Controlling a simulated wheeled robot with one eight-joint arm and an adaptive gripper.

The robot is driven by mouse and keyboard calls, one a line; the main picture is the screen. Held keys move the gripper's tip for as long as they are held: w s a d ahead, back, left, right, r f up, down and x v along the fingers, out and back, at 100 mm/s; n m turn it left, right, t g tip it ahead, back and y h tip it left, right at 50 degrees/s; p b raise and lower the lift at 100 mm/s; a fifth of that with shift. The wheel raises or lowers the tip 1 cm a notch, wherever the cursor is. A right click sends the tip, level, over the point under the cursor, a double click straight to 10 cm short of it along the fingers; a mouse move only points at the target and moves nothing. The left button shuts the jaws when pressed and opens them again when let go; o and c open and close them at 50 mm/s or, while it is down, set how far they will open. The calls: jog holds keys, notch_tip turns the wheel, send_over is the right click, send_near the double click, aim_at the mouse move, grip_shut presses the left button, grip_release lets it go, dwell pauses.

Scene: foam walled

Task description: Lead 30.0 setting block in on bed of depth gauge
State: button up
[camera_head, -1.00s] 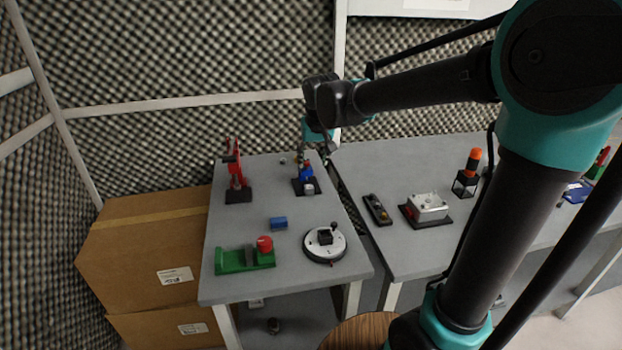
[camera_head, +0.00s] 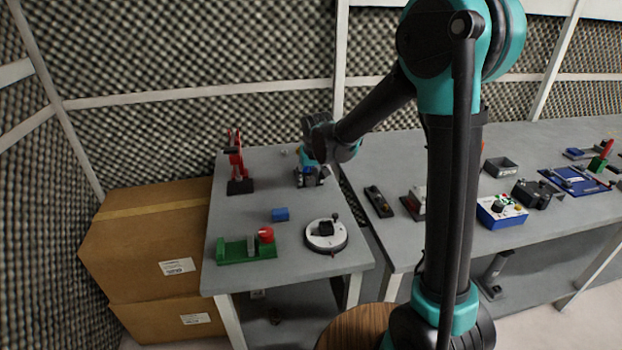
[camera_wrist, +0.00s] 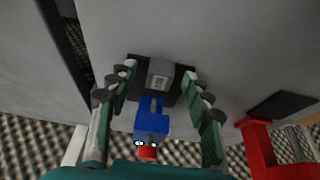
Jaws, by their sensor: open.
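The depth gauge is most likely the blue device (camera_wrist: 152,120) with a red end, on a black base (camera_wrist: 178,93). In the head view its blue part (camera_head: 309,171) is mostly hidden by my wrist. A grey block (camera_wrist: 160,72) with a marked pale face stands at the base's far side in the wrist view, in line with the blue part. It looks like the setting block, but the marking is unreadable. My gripper (camera_wrist: 158,78) is open, its green fingers on either side of the grey block and blue part. I cannot tell if they touch. It is also low over the device in the head view (camera_head: 311,172).
A red stand (camera_head: 237,165) is on the left; red also shows close right in the wrist view (camera_wrist: 260,145). A blue block (camera_head: 280,214), a green fixture (camera_head: 240,250) and a round fixture (camera_head: 326,236) sit nearer. A gap separates the right-hand table (camera_head: 400,235).

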jog(key=shift+f, duration=0.1)
grip_shut()
dwell(0.4)
jog(key=shift+w, duration=0.1)
jog(key=shift+w+a, duration=0.25)
jog(key=shift+w, duration=0.55)
jog(key=shift+w+a, duration=0.25)
jog(key=shift+w, duration=0.5)
